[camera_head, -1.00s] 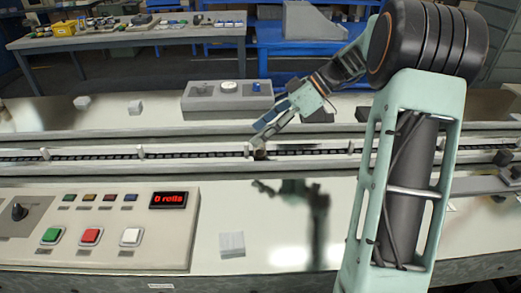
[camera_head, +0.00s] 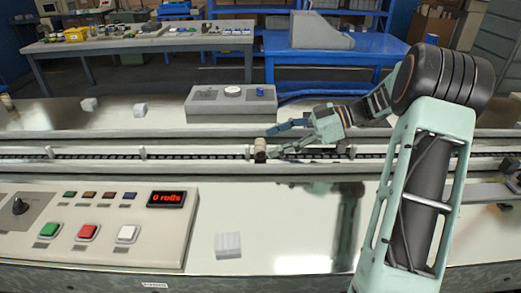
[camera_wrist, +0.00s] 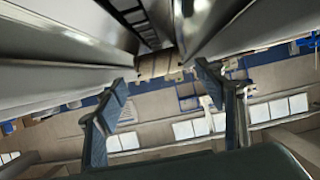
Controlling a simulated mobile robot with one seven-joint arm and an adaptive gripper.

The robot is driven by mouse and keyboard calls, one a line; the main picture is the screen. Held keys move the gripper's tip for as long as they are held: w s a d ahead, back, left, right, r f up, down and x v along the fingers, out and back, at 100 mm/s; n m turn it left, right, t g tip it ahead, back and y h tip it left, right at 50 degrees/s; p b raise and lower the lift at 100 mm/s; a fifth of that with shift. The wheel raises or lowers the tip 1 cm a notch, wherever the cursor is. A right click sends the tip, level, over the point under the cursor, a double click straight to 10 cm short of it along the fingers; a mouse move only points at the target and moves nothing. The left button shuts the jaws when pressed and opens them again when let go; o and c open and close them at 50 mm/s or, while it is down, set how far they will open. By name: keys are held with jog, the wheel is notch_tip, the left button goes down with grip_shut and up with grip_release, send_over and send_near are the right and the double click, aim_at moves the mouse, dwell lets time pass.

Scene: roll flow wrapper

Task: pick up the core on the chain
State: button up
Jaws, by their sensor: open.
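The core (camera_head: 260,149) is a small tan, upright cylinder on the dark chain (camera_head: 200,155) near the middle of the head view. In the wrist view a tan banded shape (camera_wrist: 155,66), which looks like the core, sits beyond the fingertips at the end of the channel. My gripper (camera_head: 271,144) is open and empty. It lies low and nearly level to the right of the core, with its fingers pointing left towards it. In the wrist view my fingers (camera_wrist: 162,78) are spread to either side of the tan shape. Whether a fingertip touches the core cannot be told.
Metal rails (camera_head: 100,145) run along both sides of the chain, with pale upright lugs (camera_head: 143,153) on it. A control panel (camera_head: 100,225) with a red "0 rolls" display stands in front. A grey dial box (camera_head: 231,104) stands behind. White blocks (camera_head: 228,245) lie on the clear metal surfaces.

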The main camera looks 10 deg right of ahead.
aim_at(259, 144)
jog(key=x, duration=0.4)
jog(key=shift+a+r+b, duration=0.1)
jog(key=shift+a+b, duration=0.15)
jog(key=shift+b, duration=0.1)
jog(key=c, duration=0.9)
jog(key=shift+r, duration=0.2)
